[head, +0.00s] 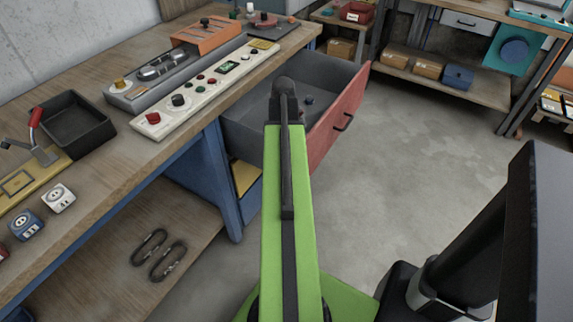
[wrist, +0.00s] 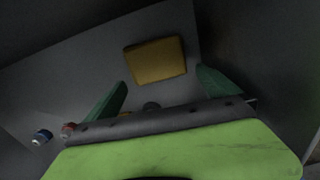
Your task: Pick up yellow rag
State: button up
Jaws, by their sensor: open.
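The yellow rag (wrist: 155,61) shows in the wrist view as a flat, roughly square piece lying on a grey surface, just ahead of my fingertips. My gripper (wrist: 162,78) is open, its two green fingers spread wide on either side of the view, with nothing between them. I cannot tell how high it is above the rag. In the head view my arm reaches over the open grey drawer (head: 252,125) with the red front (head: 337,118). My fingers are hidden there, and I cannot pick out the rag inside the drawer.
The workbench (head: 90,205) with panels and a black tray (head: 72,124) stands at left. A small blue item (head: 308,101) lies in the drawer. In the wrist view, a blue-and-white item (wrist: 42,136) and a red one (wrist: 68,129) sit at lower left.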

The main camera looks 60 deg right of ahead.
notch_tip(320, 180, down, 5)
jog(key=b, duration=0.3)
jog(key=shift+s+d+r+b, duration=0.1)
jog(key=shift+s+r+b, duration=0.05)
jog(key=shift+b, duration=0.2)
jog(key=shift+r, duration=0.15)
jog(key=shift+c, duration=0.3)
jog(key=c, duration=1.1)
jog(key=shift+o, duration=0.2)
jog(key=shift+r, duration=0.1)
notch_tip(320, 180, up, 18)
jog(key=p, duration=1.8)
